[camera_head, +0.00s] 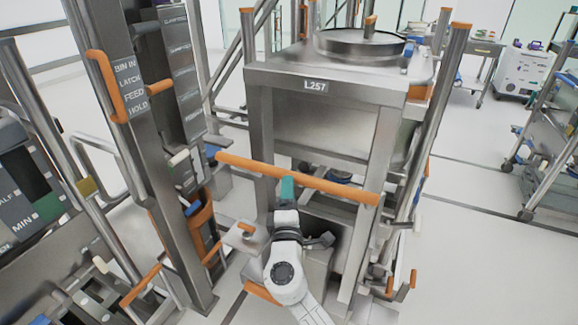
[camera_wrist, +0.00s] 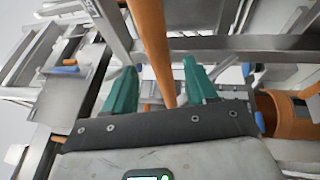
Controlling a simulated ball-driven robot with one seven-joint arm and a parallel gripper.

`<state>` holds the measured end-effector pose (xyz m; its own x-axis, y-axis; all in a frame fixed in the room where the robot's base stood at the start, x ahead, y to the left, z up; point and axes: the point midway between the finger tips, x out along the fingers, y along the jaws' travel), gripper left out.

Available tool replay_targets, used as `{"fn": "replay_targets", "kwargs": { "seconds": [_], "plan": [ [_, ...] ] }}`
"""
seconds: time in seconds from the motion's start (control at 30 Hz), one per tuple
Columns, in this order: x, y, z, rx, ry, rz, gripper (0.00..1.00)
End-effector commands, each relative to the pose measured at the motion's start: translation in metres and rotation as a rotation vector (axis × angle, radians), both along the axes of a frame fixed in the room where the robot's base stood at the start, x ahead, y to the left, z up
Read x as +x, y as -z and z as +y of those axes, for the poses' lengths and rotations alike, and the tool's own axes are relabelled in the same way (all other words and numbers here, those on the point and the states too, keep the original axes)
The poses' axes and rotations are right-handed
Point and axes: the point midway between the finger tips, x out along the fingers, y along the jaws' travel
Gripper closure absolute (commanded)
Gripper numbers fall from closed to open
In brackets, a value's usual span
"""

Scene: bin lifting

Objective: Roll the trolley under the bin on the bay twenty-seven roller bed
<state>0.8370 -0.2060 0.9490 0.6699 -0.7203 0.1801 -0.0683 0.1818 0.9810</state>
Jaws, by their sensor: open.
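A steel bin (camera_head: 325,125) labelled L257, with a round lid (camera_head: 360,43), stands in a steel frame in the head view. A long orange bar (camera_head: 330,184) crosses in front of the frame, below the bin. It looks like the trolley's push handle, but I cannot tell the trolley's body from the frame. My gripper (camera_head: 288,188) is at the bar, left of its middle. In the wrist view my gripper (camera_wrist: 160,80) has its teal fingers apart, with the orange bar (camera_wrist: 152,45) running between them in the picture. Whether they touch it is unclear. The roller bed is not clearly visible.
A steel column (camera_head: 150,110) with an orange handle and the words BIN IN, LATCH, FEED, HOLD stands close on the left. A control panel (camera_head: 30,180) is at the far left. Pale floor (camera_head: 480,245) is open at the right, before a shelved cart (camera_head: 550,150).

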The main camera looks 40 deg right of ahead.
Motion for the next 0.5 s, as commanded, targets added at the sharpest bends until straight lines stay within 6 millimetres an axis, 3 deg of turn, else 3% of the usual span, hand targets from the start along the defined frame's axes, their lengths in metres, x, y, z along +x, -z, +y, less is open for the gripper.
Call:
{"fn": "replay_targets", "kwargs": {
  "seconds": [0.23, 0.5],
  "plan": [
    [0.031, -0.011, -0.034, -0.004, 0.003, 0.001, 0.43],
    [0.048, -0.013, -0.052, -0.002, 0.002, 0.002, 0.43]
  ]
}}
